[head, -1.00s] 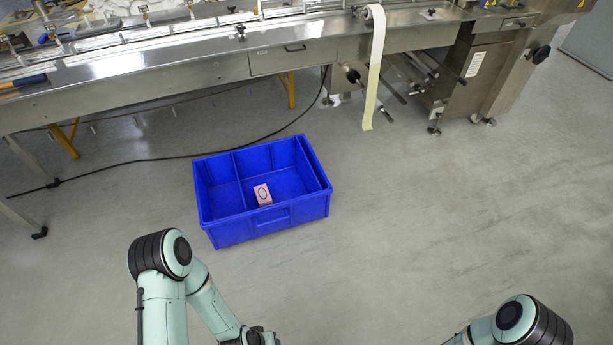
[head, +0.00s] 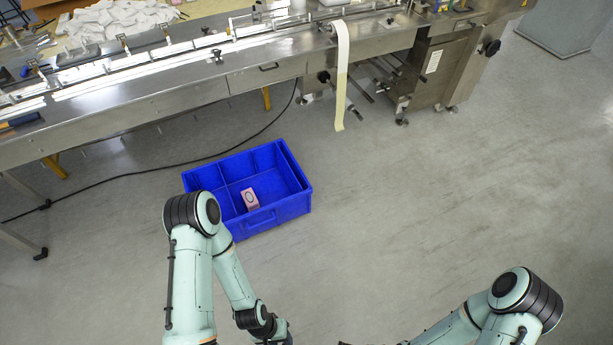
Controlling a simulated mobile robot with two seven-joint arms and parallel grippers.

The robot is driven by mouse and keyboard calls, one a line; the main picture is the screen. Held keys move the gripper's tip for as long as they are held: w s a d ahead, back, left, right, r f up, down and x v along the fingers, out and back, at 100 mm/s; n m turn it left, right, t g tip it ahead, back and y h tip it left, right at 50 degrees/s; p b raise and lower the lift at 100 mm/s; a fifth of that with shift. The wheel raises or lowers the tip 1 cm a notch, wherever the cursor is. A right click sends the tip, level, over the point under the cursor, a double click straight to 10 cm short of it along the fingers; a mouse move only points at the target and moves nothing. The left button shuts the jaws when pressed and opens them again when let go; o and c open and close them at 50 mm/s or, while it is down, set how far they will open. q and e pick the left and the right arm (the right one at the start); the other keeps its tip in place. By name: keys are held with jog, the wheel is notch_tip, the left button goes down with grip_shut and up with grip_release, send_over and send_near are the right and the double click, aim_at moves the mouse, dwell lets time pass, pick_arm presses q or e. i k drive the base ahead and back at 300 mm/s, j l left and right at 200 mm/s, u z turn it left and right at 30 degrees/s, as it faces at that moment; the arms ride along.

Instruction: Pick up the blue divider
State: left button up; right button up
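A blue crate (head: 270,218) stands on the floor in the head view, below the machine. A thin blue divider (head: 221,178) crosses its inside from back to front, left of the middle, upright. A second thin blue wall lies close along the crate's right side; I cannot tell whether it is a separate divider. My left arm covers the crate's front left corner in the picture. Both my arms run down out of the bottom edge, and neither gripper's fingers can be seen.
A small pink box (head: 250,199) with a dark oval mark sits in the crate, right of the divider. The long steel flow wrapper (head: 200,97) stands behind, with a pale film strip (head: 342,80) hanging down. A black cable runs behind the crate. The floor to the right is clear.

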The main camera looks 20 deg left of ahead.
aim_at(292, 182)
jog(key=i+z, duration=0.25)
jog(key=i, duration=0.25)
jog(key=i+z, duration=0.3)
jog(key=i, duration=0.2)
jog(key=i+l+u, duration=0.15)
jog(key=i, duration=0.3)
jog(key=i+u, duration=0.15)
jog(key=i, duration=0.3)
jog(key=i+l+u, duration=0.1)
jog(key=i+l, duration=0.15)
jog(key=i, duration=0.15)
jog(key=i+j+u, duration=0.15)
jog(key=u, duration=0.25)
jog(key=i+j+u, duration=0.1)
jog(key=i+u, duration=0.5)
jog(key=u, duration=0.25)
jog(key=i+l+u, duration=0.1)
jog(key=i+u, duration=0.15)
jog(key=u, duration=0.2)
